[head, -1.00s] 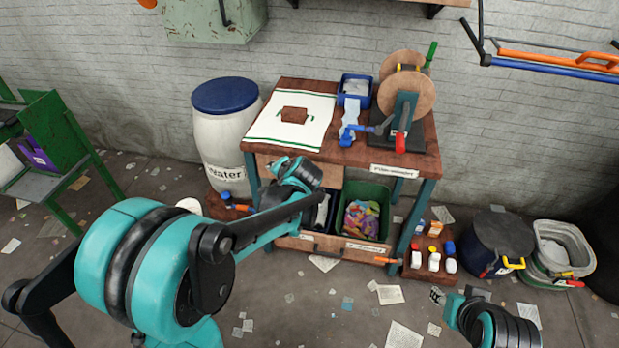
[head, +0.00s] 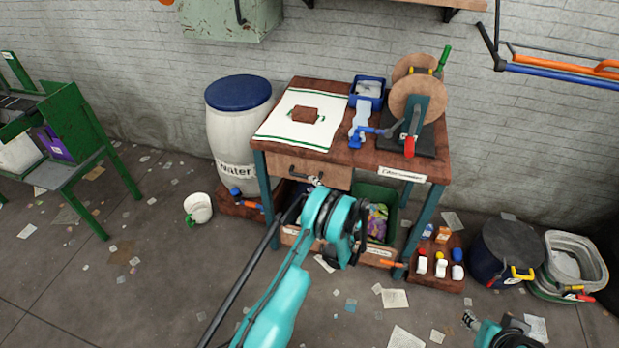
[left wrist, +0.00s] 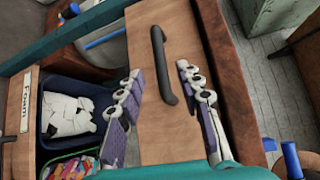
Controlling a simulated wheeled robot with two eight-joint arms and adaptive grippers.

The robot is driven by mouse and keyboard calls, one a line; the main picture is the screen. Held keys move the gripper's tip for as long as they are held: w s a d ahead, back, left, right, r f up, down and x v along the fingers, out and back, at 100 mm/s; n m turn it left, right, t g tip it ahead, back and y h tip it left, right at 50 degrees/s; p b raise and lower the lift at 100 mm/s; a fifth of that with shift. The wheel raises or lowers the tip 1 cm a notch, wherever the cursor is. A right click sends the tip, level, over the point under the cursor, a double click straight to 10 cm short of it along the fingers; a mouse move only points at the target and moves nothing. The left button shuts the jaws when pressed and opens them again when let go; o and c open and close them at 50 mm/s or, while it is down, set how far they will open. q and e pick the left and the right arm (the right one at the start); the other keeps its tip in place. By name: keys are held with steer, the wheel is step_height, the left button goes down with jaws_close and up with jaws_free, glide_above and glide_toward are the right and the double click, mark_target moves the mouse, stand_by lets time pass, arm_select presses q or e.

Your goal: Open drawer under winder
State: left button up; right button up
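The winder (head: 411,103), a wooden reel with a green handle, stands on the right of the wooden table. The drawer (head: 335,177) is a light wooden front below the tabletop's left part and looks shut. Its dark bar handle (head: 297,174) is partly covered by my left gripper (head: 313,181). In the left wrist view, the drawer front (left wrist: 150,130) fills the middle and its black handle (left wrist: 163,65) lies between the two open fingers (left wrist: 158,80), with space on both sides. My right gripper (head: 471,322) is at the bottom right, too small to read.
A white barrel (head: 232,140) with a blue lid stands left of the table. Open bins, including a green one (head: 373,191), sit on the lower shelf. A bottle tray (head: 436,280) and dark pot (head: 500,250) are at right.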

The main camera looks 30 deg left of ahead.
mark_target(306, 178)
arm_select(q)
steer(key=b+x, duration=0.2)
steer(key=x, duration=0.4)
steer(key=shift+a+f, duration=0.1)
steer(key=shift+a, duration=0.1)
steer(key=shift+w+a, duration=0.3)
steer(key=shift+a, duration=0.1)
jaws_close()
